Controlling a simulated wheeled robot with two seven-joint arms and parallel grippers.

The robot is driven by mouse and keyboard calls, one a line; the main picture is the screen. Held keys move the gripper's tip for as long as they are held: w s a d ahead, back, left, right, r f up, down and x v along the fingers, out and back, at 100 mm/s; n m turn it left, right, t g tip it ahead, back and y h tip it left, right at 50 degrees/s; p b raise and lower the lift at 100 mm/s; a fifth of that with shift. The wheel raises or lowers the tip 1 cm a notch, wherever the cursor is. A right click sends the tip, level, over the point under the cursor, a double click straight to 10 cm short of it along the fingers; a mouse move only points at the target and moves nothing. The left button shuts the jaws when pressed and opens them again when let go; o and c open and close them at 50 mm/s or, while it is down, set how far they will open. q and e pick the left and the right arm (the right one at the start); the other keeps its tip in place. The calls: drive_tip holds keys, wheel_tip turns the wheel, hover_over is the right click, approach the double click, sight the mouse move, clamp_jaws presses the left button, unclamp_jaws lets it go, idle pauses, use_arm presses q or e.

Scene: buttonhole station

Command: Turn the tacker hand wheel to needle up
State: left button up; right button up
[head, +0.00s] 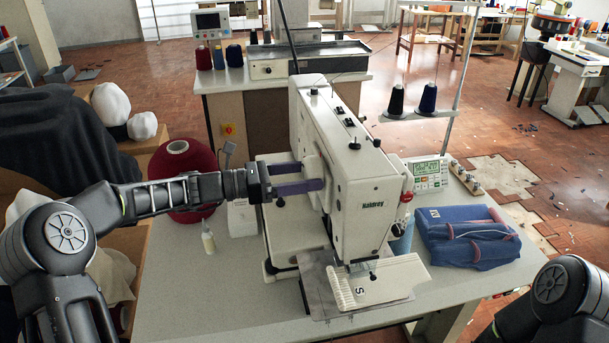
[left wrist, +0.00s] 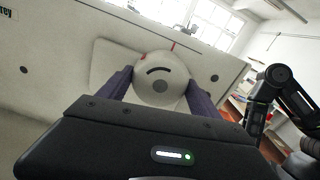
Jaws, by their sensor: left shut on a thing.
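The white tacker machine (head: 361,190) stands on the table, facing the front. Its hand wheel (left wrist: 160,72) is a pale round disc on the machine's left side, with a dark curved mark and a grey hub. The wheel is partly hidden by the fingers in the head view. My right gripper is out of view.
A dark red thread cone (head: 181,180) and a small bottle (head: 208,238) stand left of the machine. Folded blue denim (head: 466,236) and a control panel (head: 427,174) are at right. The front left of the table (head: 215,300) is clear.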

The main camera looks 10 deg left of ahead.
use_arm(q)
drive_tip(key=m+b, duration=0.1)
drive_tip(key=b, duration=0.1)
drive_tip(key=m+b, duration=0.1)
drive_tip(key=m, duration=0.1)
drive_tip(key=shift+f+b, duration=0.25)
drive_tip(key=shift+b, duration=0.15)
drive_tip(key=m+b, duration=0.6)
drive_tip(key=b, duration=0.1)
drive_tip(key=shift+r+m+b, duration=0.25)
drive_tip(key=shift+m+b, duration=0.55)
drive_tip(key=shift+m, duration=0.1)
drive_tip(key=o, duration=1.4)
drive_tip(key=shift+c, duration=0.2)
